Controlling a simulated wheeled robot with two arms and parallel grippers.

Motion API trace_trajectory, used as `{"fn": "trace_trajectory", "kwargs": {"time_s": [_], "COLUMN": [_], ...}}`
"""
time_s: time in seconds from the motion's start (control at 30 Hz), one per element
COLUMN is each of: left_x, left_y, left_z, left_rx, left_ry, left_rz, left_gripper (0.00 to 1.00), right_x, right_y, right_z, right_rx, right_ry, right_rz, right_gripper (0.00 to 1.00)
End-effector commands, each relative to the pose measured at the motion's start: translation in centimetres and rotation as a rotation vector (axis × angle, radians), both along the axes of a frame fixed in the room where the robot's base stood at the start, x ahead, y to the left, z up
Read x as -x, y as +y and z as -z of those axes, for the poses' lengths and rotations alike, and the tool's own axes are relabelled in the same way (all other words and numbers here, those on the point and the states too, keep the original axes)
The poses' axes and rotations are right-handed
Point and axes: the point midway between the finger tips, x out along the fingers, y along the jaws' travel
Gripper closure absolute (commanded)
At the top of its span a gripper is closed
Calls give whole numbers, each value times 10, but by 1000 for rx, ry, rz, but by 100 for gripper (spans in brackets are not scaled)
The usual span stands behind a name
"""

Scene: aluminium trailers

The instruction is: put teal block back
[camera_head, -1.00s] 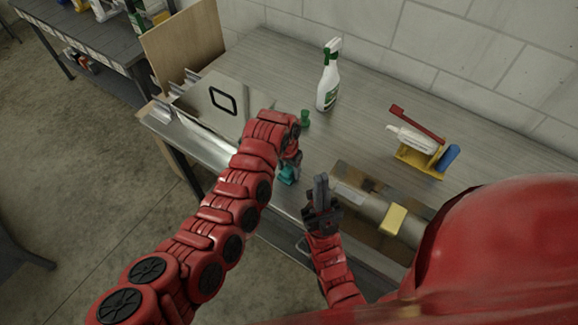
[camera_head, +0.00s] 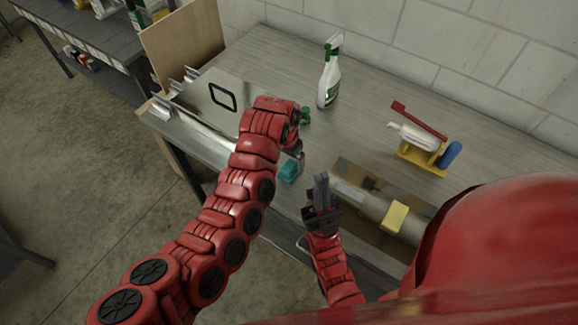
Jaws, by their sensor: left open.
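The teal block (camera_head: 289,171) lies on the grey workbench near its front edge, just below my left arm's end. My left gripper (camera_head: 298,156) is open, close above and behind the block, and is partly hidden by its own wrist. I cannot tell whether its fingers touch the block. My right gripper (camera_head: 321,187) points up near the front edge, right of the block, with its fingers together and nothing seen between them.
A small green object (camera_head: 306,115) stands behind my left wrist. A spray bottle (camera_head: 329,76) stands farther back. A metal panel with a black handle (camera_head: 222,96) lies left. A wooden tray (camera_head: 350,172) and a yellow holder (camera_head: 420,154) are right. The back middle is free.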

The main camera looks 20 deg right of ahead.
Motion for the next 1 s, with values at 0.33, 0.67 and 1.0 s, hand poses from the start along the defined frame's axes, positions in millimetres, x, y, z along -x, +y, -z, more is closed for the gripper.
{"fn": "trace_trajectory", "kwargs": {"time_s": [0.33, 0.67, 1.0], "left_x": [3, 6, 6], "left_y": [8, 9, 8], "left_z": [-72, -84, -84], "left_rx": [3, 0, 1], "left_ry": [-1, -1, -2], "left_rz": [-4, -2, -1], "left_gripper": [8, 8, 8], "right_x": [0, 0, 0], "right_y": [0, 0, 0], "right_z": [16, 14, 14], "right_rx": [0, 0, 0], "right_ry": [0, 0, 0], "right_rz": [0, 0, 0], "right_gripper": [100, 100, 100]}}
